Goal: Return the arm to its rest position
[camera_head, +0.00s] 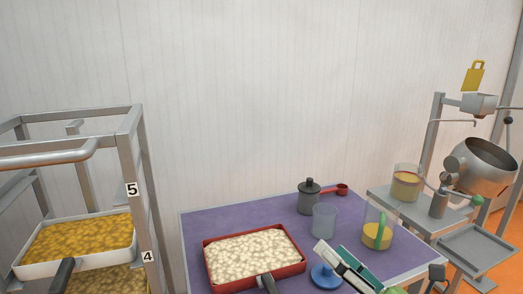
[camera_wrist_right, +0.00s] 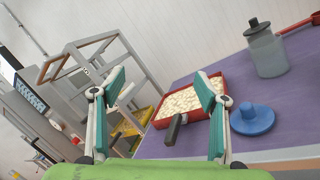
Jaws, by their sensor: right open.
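My right gripper (camera_head: 333,252) comes in at the bottom of the head view, over the front of the purple table (camera_head: 200,228). In the right wrist view its two teal-padded fingers (camera_wrist_right: 160,84) stand wide apart with nothing between them. In the head view a blue knobbed disc (camera_head: 325,277) is just left of the fingers. A red tray (camera_head: 303,268) of pale pieces with a dark handle is farther left. The rest of my right arm is mostly out of frame. My left gripper does not show.
A metal rack (camera_head: 137,160) at left holds trays of yellow food. A grey lidded pot (camera_head: 309,200), a clear cup (camera_head: 324,219) and a jug with yellow contents (camera_head: 376,234) stand on the table. A metal machine (camera_head: 480,165) stands at right.

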